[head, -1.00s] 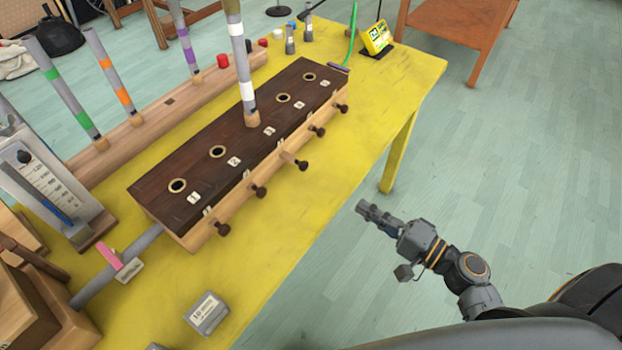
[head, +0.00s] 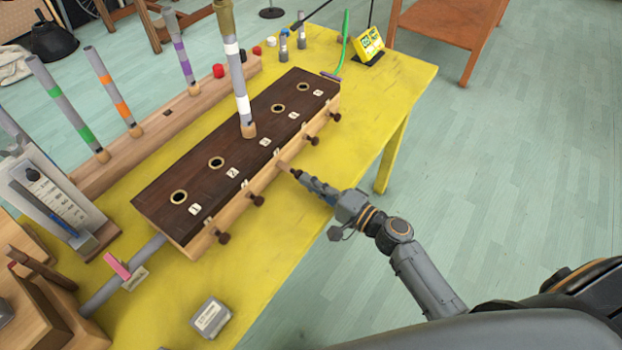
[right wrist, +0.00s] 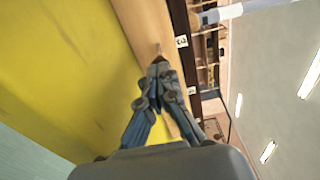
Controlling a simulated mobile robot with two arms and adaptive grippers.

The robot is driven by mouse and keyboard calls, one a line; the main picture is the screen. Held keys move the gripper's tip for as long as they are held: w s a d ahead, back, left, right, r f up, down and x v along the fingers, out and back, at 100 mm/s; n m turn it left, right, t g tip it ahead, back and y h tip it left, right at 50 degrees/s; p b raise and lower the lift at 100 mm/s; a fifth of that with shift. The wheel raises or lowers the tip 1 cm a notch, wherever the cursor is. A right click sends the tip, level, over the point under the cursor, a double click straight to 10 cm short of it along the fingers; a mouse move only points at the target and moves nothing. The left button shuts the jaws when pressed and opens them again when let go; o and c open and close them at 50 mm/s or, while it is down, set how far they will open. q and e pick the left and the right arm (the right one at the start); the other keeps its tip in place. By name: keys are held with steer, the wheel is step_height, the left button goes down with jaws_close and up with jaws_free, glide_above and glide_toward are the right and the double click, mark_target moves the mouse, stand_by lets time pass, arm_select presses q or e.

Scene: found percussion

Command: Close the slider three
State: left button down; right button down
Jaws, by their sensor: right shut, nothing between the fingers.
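The dark-topped wooden box (head: 220,172) lies on the yellow table, with a row of dark slider knobs along its front face. Slider three (head: 285,167) is the middle one; its pale wooden bar sticks out further than its neighbours. A tube with white bands (head: 241,95) stands upright in the hole behind it. My right gripper (head: 299,176) is shut and empty, its fingertips at the knob of slider three. In the right wrist view the shut fingers (right wrist: 158,72) point at the slider, beside a "3" label (right wrist: 181,42). They hide most of the knob; contact cannot be told.
Other knobs flank it: one (head: 256,200) on the near side, one (head: 313,140) on the far side. A grey block (head: 210,317) lies near the table's front edge. A wooden rail with banded tubes (head: 140,150) stands behind the box. The table in front of the box is mostly clear.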

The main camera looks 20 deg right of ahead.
mark_target(298, 173)
steer(key=shift+w, duration=0.1)
steer(key=shift+w+a, duration=0.3)
steer(key=shift+b+x, duration=0.7)
steer(key=shift+x, duration=0.5)
steer(key=shift+a, duration=0.15)
steer(key=shift+r, duration=0.15)
